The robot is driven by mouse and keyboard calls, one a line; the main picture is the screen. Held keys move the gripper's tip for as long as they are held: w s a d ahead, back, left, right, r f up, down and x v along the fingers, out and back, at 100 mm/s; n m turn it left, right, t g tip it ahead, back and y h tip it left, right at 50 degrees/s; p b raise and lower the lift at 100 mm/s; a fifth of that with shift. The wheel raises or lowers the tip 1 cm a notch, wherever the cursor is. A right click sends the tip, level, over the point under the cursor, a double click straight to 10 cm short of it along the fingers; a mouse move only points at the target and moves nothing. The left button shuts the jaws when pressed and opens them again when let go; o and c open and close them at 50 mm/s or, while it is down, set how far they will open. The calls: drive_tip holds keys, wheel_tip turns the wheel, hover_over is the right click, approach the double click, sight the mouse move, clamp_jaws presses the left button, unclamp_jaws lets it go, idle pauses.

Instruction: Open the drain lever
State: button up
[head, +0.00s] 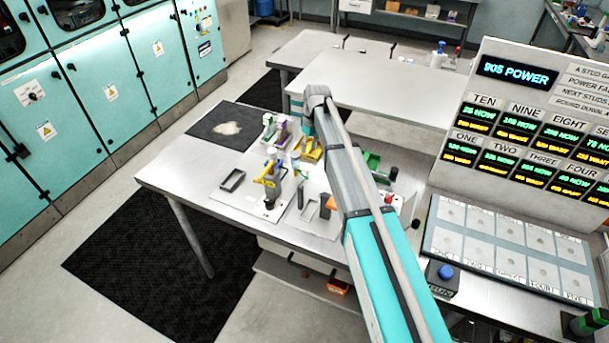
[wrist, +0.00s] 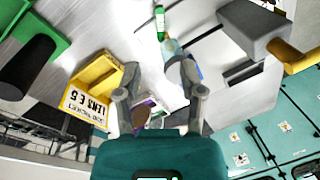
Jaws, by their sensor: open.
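My gripper (wrist: 161,95) is open in the wrist view, its two grey fingers spread apart with nothing seen held between them. A grey block (wrist: 255,28) with a yellow bar (wrist: 303,62) is at the upper right of that view, apart from the fingers. In the head view a grey module (head: 272,187) with a yellow lever-like part (head: 265,175) stands on a white plate at the front of the steel table (head: 170,178). I cannot tell for sure which part is the drain lever. The arm hides the fingertips in the head view.
A yellow bracket (wrist: 90,88) with a lettered label is left of the fingers. A green part (wrist: 38,28) with a black cylinder is farther left. A dark mat (head: 225,110) lies at the table's back left. A console (head: 530,130) stands right of the arm.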

sight(304, 174)
drive_tip(key=shift+s+a+f+b, duration=0.2)
drive_tip(key=shift+f+b, duration=1.55)
drive_tip(key=shift+f, duration=0.1)
drive_tip(key=shift+s+a+f+b, duration=0.2)
drive_tip(key=shift+a+f+b, duration=0.05)
drive_tip(key=shift+f+b, duration=1.55)
drive_tip(key=shift+s+a+f+b, duration=0.2)
drive_tip(key=shift+f+b, duration=1.5)
drive_tip(key=shift+f, duration=0.2)
drive_tip(key=shift+c, duration=0.2)
clamp_jaws()
